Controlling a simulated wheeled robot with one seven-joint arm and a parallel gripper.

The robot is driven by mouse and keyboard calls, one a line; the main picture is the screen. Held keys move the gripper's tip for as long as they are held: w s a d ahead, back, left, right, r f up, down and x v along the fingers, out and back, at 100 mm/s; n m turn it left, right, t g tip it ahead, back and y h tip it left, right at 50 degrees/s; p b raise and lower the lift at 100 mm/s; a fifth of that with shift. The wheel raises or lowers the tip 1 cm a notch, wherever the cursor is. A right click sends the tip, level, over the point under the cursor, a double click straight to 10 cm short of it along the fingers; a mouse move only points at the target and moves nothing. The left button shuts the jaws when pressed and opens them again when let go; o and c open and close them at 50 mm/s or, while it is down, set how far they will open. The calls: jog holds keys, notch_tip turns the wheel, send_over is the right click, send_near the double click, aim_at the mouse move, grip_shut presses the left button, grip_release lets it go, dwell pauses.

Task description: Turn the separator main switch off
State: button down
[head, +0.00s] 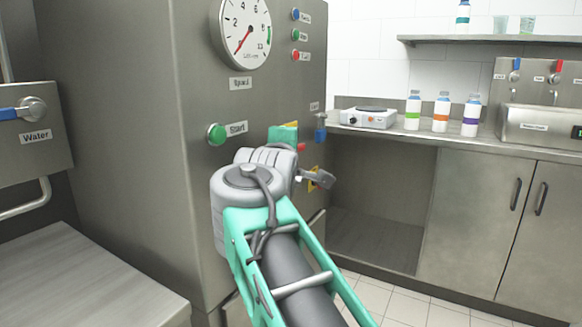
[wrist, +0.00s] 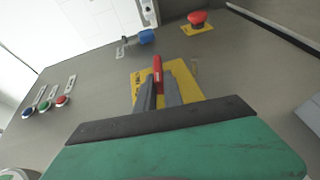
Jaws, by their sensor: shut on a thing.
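The separator main switch shows in the wrist view as a red handle (wrist: 157,68) on a yellow plate (wrist: 189,85) on the steel panel. My gripper (wrist: 160,88) is shut on the handle, one grey finger on each side. The handle's red end sticks out beyond the fingertips, and its base is hidden by them. In the head view my arm and teal gripper hide most of the switch. I cannot tell its on or off setting.
A red mushroom button (wrist: 197,17) on its own yellow plate and a blue handle (wrist: 147,37) sit close to the switch. A counter (head: 380,132) with bottles stands at right.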

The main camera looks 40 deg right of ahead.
jog(key=shift+f+n+t+h+b, duration=0.3)
jog(key=shift+t+h+b, duration=0.1)
jog(key=shift+b, duration=0.45)
jog(key=shift+r, duration=0.2)
jog(key=c, duration=1.5)
grip_release()
jog(key=shift+o, duration=0.2)
jog(key=shift+a+f, duration=0.1)
